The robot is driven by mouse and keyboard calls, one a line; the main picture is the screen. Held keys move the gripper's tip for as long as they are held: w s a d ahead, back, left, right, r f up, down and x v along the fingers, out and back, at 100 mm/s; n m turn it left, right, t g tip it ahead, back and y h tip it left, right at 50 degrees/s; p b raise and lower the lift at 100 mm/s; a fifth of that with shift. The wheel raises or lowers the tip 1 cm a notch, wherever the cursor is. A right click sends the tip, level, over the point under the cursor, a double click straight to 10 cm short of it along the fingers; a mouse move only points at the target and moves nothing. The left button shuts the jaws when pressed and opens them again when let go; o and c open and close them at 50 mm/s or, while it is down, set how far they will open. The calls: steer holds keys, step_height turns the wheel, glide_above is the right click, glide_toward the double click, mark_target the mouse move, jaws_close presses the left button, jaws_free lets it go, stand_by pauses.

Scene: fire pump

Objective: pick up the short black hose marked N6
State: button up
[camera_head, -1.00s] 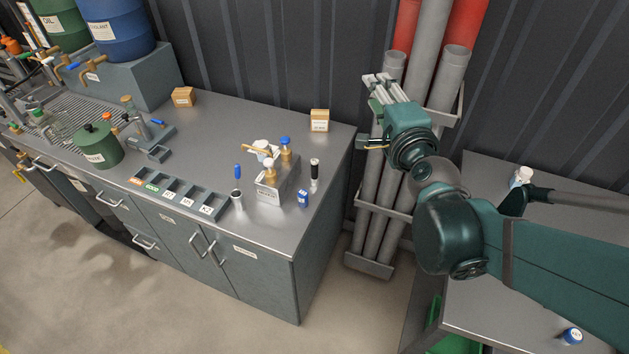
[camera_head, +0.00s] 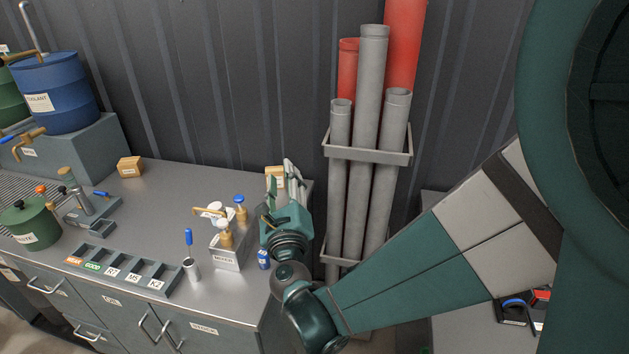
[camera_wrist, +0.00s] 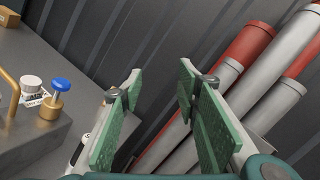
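I cannot make out any hose marked N6 for certain. My gripper (camera_head: 291,175) points upward at the right end of the workbench, in front of the wall. In the wrist view my gripper (camera_wrist: 160,85) has its two green-padded fingers well apart, with nothing between them but the wall behind.
A rack (camera_head: 370,154) of grey and red pipes stands just right of my gripper. The metal workbench (camera_head: 165,215) holds a grey block (camera_head: 226,258) with brass fittings, a row of labelled trays (camera_head: 125,275) and a green pot (camera_head: 30,222). A blue drum (camera_head: 58,92) stands at left.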

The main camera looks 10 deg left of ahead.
steer(key=s+a+f+m+h+b, duration=0.1)
steer(key=f+m, duration=0.3)
steer(key=f, duration=0.5)
steer(key=s+a+f+m+h+b, duration=0.2)
steer(key=s+a+f+m+b, duration=0.1)
steer(key=f, duration=0.6)
steer(key=shift+s+f+m+g, duration=0.3)
steer(key=shift+m+g, duration=0.1)
steer(key=shift+m, duration=0.5)
steer(key=shift+x, duration=1.3)
steer(key=shift+w, duration=0.1)
steer(key=shift+b+x, duration=0.95)
steer(key=shift+x, duration=1.55)
jaws_close()
